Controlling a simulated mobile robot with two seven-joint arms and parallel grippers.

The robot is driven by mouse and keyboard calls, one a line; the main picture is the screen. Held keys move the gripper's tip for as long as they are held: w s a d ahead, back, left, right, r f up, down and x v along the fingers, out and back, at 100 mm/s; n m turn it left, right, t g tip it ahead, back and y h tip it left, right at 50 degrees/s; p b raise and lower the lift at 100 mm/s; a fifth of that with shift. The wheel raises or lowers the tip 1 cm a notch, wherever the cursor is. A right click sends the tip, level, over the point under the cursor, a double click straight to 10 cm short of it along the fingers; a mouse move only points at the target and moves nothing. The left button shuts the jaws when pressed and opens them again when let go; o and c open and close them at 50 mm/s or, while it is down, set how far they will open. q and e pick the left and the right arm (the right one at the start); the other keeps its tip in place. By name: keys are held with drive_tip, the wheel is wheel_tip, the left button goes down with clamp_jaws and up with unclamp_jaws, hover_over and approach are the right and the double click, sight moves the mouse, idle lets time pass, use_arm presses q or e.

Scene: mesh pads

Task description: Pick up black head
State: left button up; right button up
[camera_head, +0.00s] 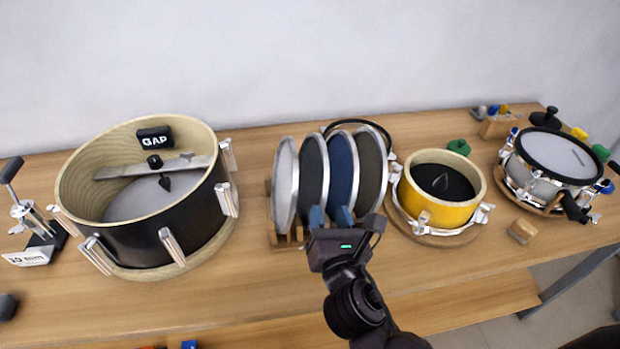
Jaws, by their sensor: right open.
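Several round drumhead discs with silver rims stand on edge in a wooden rack (285,241) at the middle of the table. From left to right they are a white head (285,180), a black head (313,165), a blue head (342,165) and a dark grey-brown head (370,165). My right gripper (330,214) is open, with its two blue fingertips at the lower front of the black and blue heads. I cannot tell whether the fingertips touch a head. The lower edges of these heads are partly hidden by the gripper. My left gripper is not in view.
A large black drum shell (165,235) stands to the left and a yellow drum (440,208) close to the right. A drum with a mesh top (557,155) sits far right. A black ring (385,132) shows behind the heads. The table front is mostly clear.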

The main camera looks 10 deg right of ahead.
sight(325, 196)
drive_tip(key=shift+w+d+f, duration=0.1)
drive_tip(key=shift+w+f, duration=0.05)
drive_tip(key=shift+w, duration=1.95)
drive_tip(key=shift+w+d+f, duration=0.1)
drive_tip(key=shift+w, duration=2)
drive_tip(key=shift+c, duration=0.2)
clamp_jaws()
